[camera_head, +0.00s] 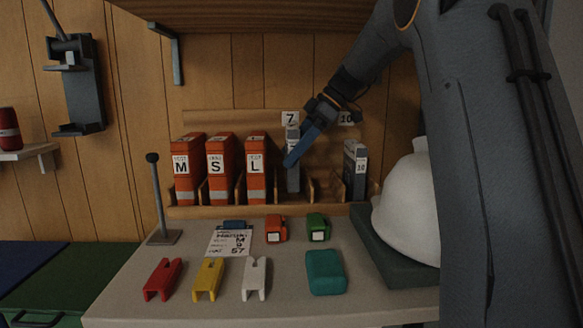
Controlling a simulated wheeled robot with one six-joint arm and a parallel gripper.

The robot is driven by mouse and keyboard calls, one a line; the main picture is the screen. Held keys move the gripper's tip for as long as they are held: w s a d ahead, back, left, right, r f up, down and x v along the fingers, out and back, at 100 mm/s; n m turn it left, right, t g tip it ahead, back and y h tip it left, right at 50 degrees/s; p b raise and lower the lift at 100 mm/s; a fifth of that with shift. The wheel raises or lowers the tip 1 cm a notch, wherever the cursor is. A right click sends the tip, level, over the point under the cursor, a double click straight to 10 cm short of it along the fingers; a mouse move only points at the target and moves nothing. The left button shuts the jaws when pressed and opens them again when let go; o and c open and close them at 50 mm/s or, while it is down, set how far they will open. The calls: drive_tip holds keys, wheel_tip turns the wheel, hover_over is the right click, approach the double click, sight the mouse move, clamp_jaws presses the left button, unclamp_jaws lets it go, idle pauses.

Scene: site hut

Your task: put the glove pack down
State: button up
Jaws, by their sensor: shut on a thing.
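My gripper (304,147) reaches down from the upper right with its blue fingers at a narrow grey glove pack (294,180) and is shut on it. The pack stands upright in the wooden rack (240,212), just right of the orange pack marked L. The fingers hide part of its front, and I cannot tell whether its base touches the rack floor. A sign marked 7 (290,118) is above it. Another grey pack (355,170), marked 10, stands further right in the rack, with an empty slot between.
Orange packs marked M (187,170), S (220,170) and L (257,170) fill the rack's left. A white helmet (408,205) stands at the right. A written card (230,243), coloured clips and a teal block (325,272) lie on the bench in front.

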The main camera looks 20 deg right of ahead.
wheel_tip(320, 180, down, 4)
drive_tip(key=shift+f, duration=0.1)
drive_tip(key=shift+w+f, duration=0.15)
drive_tip(key=shift+f, duration=0.2)
drive_tip(key=o, duration=0.9)
drive_tip(key=shift+r, duration=0.25)
drive_tip(key=v, duration=0.7)
drive_tip(key=shift+d+r, duration=0.15)
drive_tip(key=shift+d, duration=0.1)
